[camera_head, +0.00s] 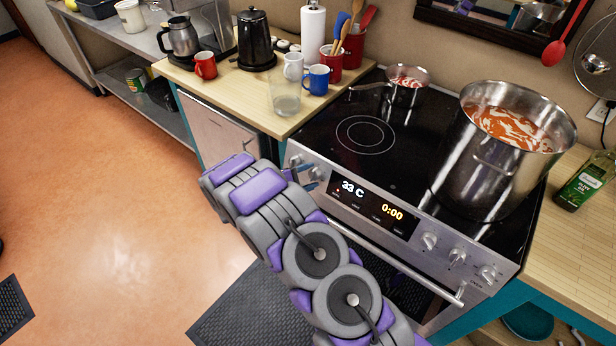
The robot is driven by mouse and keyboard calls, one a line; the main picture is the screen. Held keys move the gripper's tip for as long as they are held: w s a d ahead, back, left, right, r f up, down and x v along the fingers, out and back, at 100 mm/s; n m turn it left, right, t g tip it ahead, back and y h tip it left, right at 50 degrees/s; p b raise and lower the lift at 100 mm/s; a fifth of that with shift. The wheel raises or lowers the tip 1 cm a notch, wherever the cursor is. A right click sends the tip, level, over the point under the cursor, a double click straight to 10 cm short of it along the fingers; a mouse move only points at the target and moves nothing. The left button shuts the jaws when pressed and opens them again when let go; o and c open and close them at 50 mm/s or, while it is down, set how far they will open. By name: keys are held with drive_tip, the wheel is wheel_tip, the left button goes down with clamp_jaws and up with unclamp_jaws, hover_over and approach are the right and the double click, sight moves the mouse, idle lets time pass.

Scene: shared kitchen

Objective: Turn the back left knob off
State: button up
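The stove (405,130) has a front panel with a lit display (366,203) reading "33 C" and "0:00". My grey and purple arm reaches up and left across the stove front. My gripper (303,174) is at the panel's left end, beside or against the left knobs. It is small and partly hidden by my arm, so its opening and any contact are unclear. A left knob (316,174) shows partly there; its setting cannot be read. Three more knobs are on the right: one (430,241), a second (457,256) and a third (488,273).
A large pot of red soup (490,160) stands on the right burners and a small saucepan (404,92) at the back left. The front-left burner (365,135) is bare. Cups, including a glass (286,98), crowd the left counter's edge. The oven handle (440,285) juts out below.

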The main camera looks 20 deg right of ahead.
drive_tip(key=c, duration=0.8)
drive_tip(key=shift+c, duration=0.2)
